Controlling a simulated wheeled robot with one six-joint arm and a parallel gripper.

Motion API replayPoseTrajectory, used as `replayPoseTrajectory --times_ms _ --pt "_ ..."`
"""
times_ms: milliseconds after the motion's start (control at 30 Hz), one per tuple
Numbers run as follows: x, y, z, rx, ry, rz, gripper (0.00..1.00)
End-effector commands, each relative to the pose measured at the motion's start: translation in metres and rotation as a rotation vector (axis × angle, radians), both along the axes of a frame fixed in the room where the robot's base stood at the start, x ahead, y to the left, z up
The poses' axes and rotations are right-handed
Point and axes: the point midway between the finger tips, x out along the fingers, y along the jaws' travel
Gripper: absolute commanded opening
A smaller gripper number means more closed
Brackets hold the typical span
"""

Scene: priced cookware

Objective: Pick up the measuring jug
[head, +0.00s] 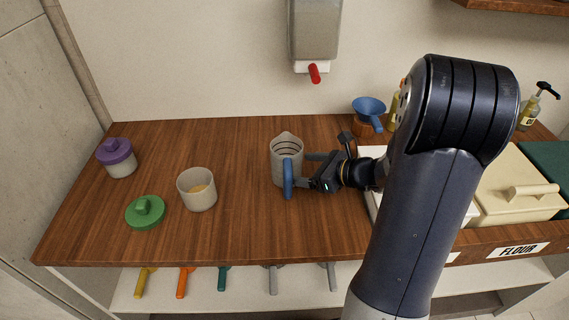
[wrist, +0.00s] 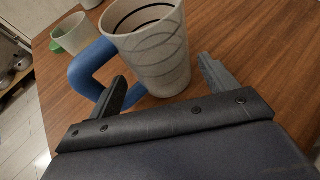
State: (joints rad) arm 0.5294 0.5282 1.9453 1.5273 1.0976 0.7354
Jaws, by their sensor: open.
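The measuring jug (head: 287,150) stands upright on the wooden counter, grey and translucent with dark ring lines and a blue handle (head: 288,179) facing the front. It also shows in the wrist view (wrist: 155,50), just beyond my fingertips. My gripper (head: 306,170) is open and comes in from the right, low over the counter. In the wrist view my gripper (wrist: 163,80) has its left finger by the blue handle and its right finger at the jug's right side. Whether either finger touches the jug, I cannot tell.
A beige cup (head: 197,190), a green lid (head: 146,212) and a purple-lidded jar (head: 117,157) stand to the left. A blue funnel (head: 369,108) is behind on the right. Canisters, one labelled flour (head: 515,185), line the right. The counter (head: 235,235) in front of the jug is clear.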

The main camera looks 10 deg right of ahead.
Motion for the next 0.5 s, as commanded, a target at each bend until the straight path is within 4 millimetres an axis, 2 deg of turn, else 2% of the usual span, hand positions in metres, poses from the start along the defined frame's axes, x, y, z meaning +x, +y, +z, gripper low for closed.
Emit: replayPoseTrajectory --times_ms 167,500 --pt "0.008 0.009 -0.005 0.0 0.0 0.003 0.8" --pt "0.037 0.037 -0.022 -0.001 0.0 0.004 0.8"
